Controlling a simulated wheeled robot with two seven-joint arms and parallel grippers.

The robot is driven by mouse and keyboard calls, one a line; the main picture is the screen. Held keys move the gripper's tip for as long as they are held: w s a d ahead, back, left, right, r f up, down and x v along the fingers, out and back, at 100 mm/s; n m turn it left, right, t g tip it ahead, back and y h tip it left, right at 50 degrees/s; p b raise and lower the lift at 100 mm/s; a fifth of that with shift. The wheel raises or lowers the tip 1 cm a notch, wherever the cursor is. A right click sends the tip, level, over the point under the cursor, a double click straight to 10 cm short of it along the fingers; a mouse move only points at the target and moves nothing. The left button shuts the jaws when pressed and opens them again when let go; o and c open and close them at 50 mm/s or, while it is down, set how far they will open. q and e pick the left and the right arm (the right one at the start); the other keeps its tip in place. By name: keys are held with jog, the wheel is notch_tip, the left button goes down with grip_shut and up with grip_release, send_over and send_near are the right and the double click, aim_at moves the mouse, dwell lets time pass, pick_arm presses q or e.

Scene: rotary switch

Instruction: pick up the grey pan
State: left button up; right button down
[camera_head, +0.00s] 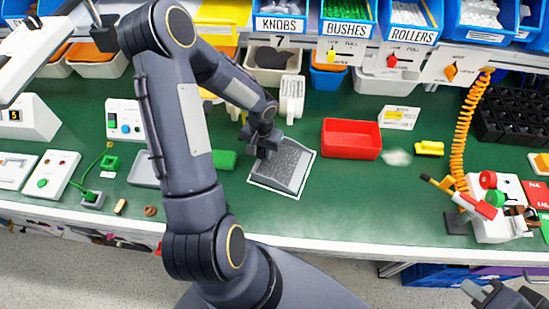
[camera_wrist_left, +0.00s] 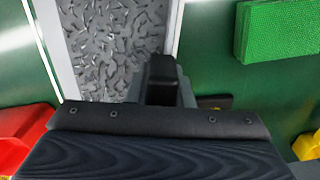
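The grey pan (camera_head: 283,168) lies on the green bench, filled with small grey metal-looking pieces, inside a white outline. It also shows in the left wrist view (camera_wrist_left: 112,40). My left gripper (camera_head: 264,152) is low at the pan's upper-left edge. In the left wrist view its dark fingers (camera_wrist_left: 163,82) overlap the pan's side edge. Whether they are closed on the wall is hidden. My right gripper (camera_head: 503,294) is partly visible at the bottom right corner, away from the pan, and its opening is unclear.
A red bin (camera_head: 351,139) stands just right of the pan. A green block (camera_head: 224,159) lies to its left, also in the left wrist view (camera_wrist_left: 280,30). Labelled blue bins (camera_head: 346,22) line the back. An orange coiled cable (camera_head: 465,120) hangs at the right.

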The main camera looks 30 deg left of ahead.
pick_arm(q)
grip_shut()
jog(key=shift+r, duration=0.15)
